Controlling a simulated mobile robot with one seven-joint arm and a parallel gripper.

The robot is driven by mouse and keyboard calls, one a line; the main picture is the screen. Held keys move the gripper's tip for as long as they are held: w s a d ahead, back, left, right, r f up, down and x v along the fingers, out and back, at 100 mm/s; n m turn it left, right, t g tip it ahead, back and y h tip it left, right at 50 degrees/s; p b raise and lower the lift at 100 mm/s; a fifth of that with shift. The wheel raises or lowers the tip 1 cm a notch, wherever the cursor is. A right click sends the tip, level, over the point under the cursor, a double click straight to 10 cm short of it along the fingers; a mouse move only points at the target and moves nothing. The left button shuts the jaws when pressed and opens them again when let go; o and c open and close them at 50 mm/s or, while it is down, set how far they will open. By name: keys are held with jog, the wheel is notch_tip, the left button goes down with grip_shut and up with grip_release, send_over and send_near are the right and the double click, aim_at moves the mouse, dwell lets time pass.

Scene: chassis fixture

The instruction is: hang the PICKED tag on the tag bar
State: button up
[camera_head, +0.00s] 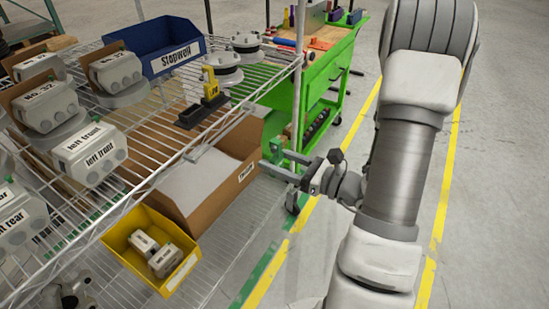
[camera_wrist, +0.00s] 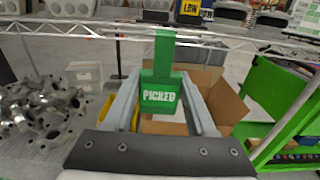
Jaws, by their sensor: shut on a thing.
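My gripper (camera_wrist: 161,80) is shut on the green PICKED tag (camera_wrist: 160,97), which stands upright between the fingers with its white lettering facing the wrist camera. In the head view my gripper (camera_head: 277,160) is just right of the cardboard box, in front of the green cart. A bit of the green tag (camera_head: 275,147) shows at its fingertips. A thin grey bar (camera_head: 218,134) lies along the shelf's front edge above the box. I cannot tell for sure that it is the tag bar. The tag's upper end overlaps the shelf rail in the wrist view; contact is unclear.
The wire shelf (camera_head: 150,125) carries a blue Stopwell bin (camera_head: 165,48), labelled housings (camera_head: 90,150) and a yellow-and-black LOW sign (camera_head: 210,87). Below are an open cardboard box (camera_head: 225,190) and a yellow bin (camera_head: 125,230). A green cart (camera_head: 325,75) stands behind. Floor at right is clear.

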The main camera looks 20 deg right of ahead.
jog(key=f+x, duration=0.1)
jog(key=x, duration=1.2)
jog(key=shift+w+a+b, duration=0.2)
jog(key=shift+w+b, duration=0.1)
dwell(0.4)
jog(key=o, duration=1.2)
jog(key=shift+s, duration=0.1)
